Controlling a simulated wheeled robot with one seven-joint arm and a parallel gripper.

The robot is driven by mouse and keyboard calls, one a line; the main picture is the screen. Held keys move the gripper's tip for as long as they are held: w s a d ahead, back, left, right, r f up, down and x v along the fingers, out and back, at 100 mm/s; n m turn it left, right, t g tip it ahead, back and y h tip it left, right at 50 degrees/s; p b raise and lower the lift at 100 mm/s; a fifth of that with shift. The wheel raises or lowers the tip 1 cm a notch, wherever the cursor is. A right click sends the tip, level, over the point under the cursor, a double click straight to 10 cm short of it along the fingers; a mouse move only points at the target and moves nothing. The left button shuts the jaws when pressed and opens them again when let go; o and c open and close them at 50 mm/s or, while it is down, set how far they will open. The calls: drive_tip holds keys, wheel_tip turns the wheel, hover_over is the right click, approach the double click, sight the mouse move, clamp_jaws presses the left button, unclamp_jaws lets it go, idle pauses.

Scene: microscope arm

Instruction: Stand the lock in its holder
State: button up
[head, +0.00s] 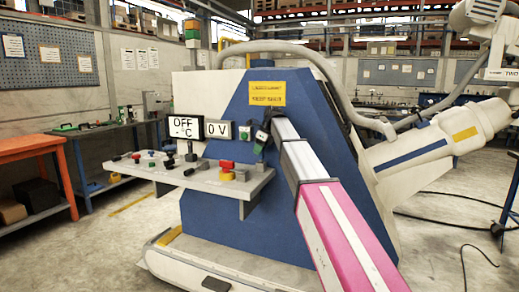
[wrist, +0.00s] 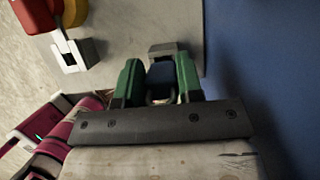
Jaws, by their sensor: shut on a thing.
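My gripper (wrist: 159,82) has green fingers, shut on a dark blue block-like thing (wrist: 160,73), which I take to be the lock. A grey block-like part (wrist: 167,48) shows just beyond it; I cannot tell whether it belongs to the lock. In the head view my gripper (head: 262,137) is above the right end of the console shelf, close to the blue housing, and the lock is hard to make out. A small grey square socket with a dark opening (wrist: 70,58), possibly the holder, is on the shelf, up and left of the lock in the wrist view, apart from it.
The grey console shelf (head: 190,178) carries several knobs and levers. The blue housing (head: 300,215) rises beside my gripper.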

drive_tip(key=shift+f, duration=0.6)
drive_tip(key=o, duration=1.1)
drive_tip(key=shift+c, duration=0.2)
drive_tip(key=v, duration=1.1)
